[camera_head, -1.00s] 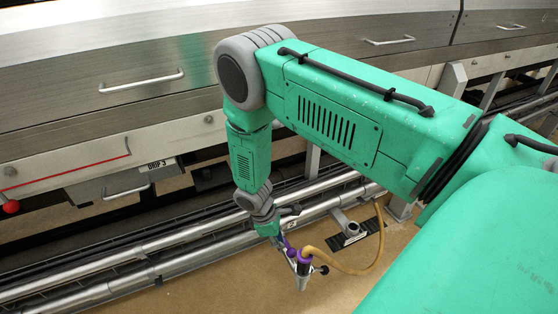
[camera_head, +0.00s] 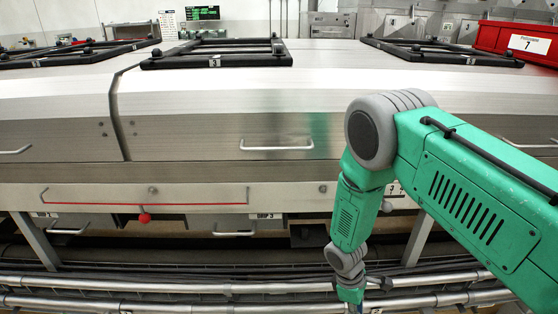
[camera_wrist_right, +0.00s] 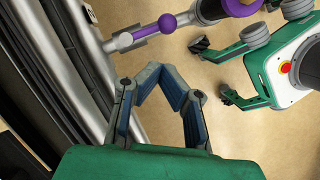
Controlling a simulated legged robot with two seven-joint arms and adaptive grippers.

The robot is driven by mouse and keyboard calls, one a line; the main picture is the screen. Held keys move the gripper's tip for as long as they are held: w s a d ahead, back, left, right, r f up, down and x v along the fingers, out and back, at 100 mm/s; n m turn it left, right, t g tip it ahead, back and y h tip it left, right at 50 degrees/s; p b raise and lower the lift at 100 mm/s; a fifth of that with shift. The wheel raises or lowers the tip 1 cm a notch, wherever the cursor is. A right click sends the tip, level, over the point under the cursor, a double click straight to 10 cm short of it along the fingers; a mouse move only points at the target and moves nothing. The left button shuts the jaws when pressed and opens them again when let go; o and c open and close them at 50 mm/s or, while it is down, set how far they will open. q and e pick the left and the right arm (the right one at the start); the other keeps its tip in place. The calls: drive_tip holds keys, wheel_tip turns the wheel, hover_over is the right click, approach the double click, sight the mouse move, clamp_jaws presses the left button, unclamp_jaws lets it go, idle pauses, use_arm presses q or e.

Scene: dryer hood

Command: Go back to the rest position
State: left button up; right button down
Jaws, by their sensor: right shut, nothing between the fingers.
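My right arm (camera_head: 470,180) comes in from the right in the head view, bent at the elbow and hanging down in front of the steel hood. Its hand end is near the bottom edge of the head view, where the fingers cannot be made out. In the right wrist view my right gripper (camera_wrist_right: 158,76) is shut with nothing between its fingers. It hangs over the tan floor (camera_wrist_right: 165,118), beside metal pipes (camera_wrist_right: 88,62). My left arm and gripper are in neither view.
The steel hood (camera_head: 220,95) has handles (camera_head: 277,147), a red bar (camera_head: 150,203) and a red knob (camera_head: 144,218). Black frames (camera_head: 217,60) and a red bin (camera_head: 515,42) are on top. Low rails (camera_head: 180,288) run in front. Purple-and-grey parts (camera_wrist_right: 168,24) are close beyond the gripper.

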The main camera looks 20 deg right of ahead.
drive_tip(key=s+a+r+m+t+y, duration=0.1)
drive_tip(key=s+a+r+m, duration=0.1)
drive_tip(key=s, duration=0.8)
drive_tip(key=s+a+r+m+t+y, duration=0.1)
drive_tip(key=s+a+m, duration=0.3)
drive_tip(key=s, duration=0.6)
drive_tip(key=shift+a+r+m+t, duration=0.2)
drive_tip(key=shift+r+m+t, duration=0.45)
drive_tip(key=shift+m, duration=0.15)
